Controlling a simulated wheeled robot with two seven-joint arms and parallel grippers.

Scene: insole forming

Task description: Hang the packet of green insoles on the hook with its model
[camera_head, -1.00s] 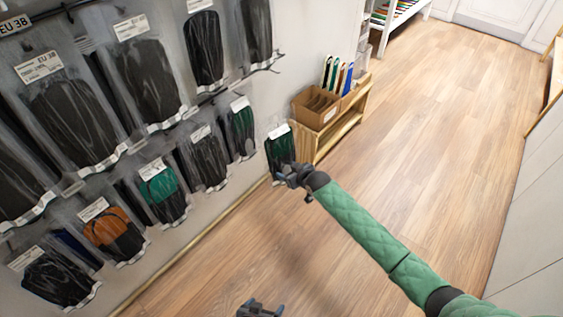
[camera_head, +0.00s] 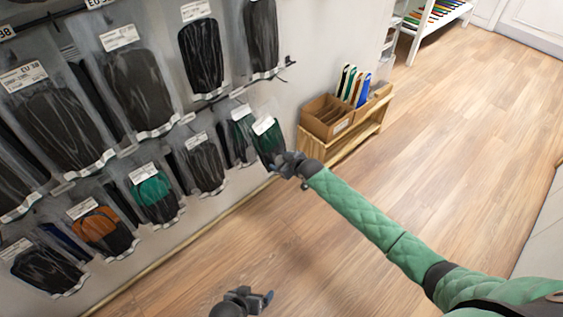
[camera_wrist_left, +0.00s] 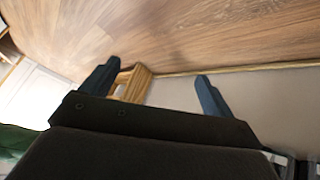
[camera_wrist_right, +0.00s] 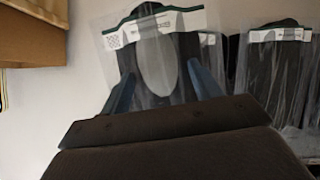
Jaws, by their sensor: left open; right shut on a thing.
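My right gripper (camera_head: 287,163) is shut on a clear packet of dark green insoles (camera_head: 267,140) with a white label. The held packet (camera_wrist_right: 157,50) fills the middle of the right wrist view between the fingers. In the head view it is close in front of another green packet (camera_head: 242,133) hanging at the right end of a wall row; I cannot tell whether they touch. The hook there is hidden behind the packets. My left gripper (camera_head: 257,298) is open and empty, low over the floor; its spread fingers show in the left wrist view (camera_wrist_left: 152,90).
Packets of black insoles (camera_head: 133,85) hang in rows on the wall. A packet with teal (camera_head: 155,193) and one with orange (camera_head: 98,228) hang lower. A wooden stand (camera_head: 345,143) with cardboard boxes (camera_head: 323,115) is right of the held packet. The floor is clear.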

